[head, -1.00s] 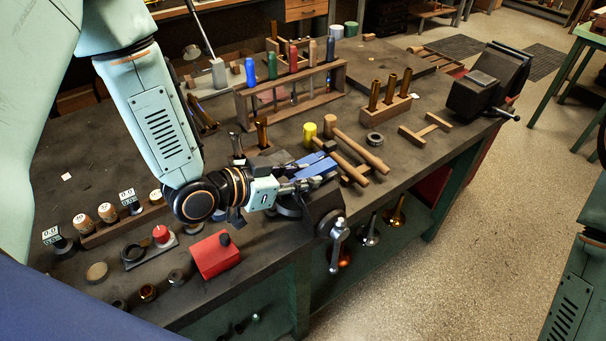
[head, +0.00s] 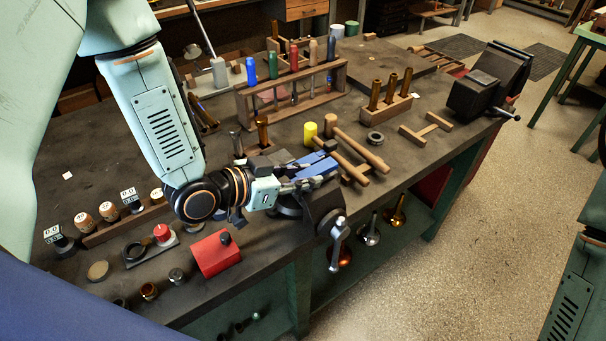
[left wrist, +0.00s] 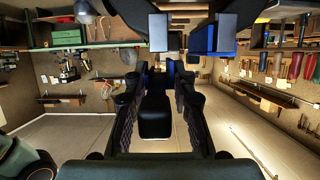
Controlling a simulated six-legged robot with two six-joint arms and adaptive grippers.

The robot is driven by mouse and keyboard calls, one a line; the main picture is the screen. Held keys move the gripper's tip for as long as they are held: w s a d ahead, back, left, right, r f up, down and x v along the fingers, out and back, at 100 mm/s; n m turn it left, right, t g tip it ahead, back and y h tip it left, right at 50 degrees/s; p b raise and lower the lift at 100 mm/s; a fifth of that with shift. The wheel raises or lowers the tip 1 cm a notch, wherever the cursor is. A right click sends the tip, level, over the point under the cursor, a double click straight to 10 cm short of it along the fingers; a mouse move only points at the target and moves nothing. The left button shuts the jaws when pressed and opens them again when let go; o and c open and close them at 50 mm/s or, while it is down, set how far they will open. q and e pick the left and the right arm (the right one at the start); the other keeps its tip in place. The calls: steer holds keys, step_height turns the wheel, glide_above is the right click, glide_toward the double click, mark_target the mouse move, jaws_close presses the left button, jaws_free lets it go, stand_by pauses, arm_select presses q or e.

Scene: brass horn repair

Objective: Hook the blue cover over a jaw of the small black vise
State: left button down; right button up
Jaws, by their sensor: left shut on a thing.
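The small black vise (head: 324,204) stands at the bench's front edge, with its grey handle hanging over the side. My left gripper (head: 303,183) is at its jaws, shut on the blue cover (head: 317,168). The cover lies over or against the top of the vise; the fingers hide part of it, so I cannot tell whether it is hooked on a jaw. In the left wrist view, blue surfaces (left wrist: 226,36) show beyond the dark fingers. My right gripper is out of view.
A tool rack (head: 290,92) is farther back. A larger vise (head: 487,85) stands at the far right corner.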

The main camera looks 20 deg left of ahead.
arm_select(q)
steer(key=shift+f, duration=0.1)
steer(key=shift+f+b, duration=0.95)
steer(key=shift+f, duration=0.2)
stand_by(0.8)
steer(key=c, duration=1)
jaws_free()
steer(key=shift+c, duration=0.2)
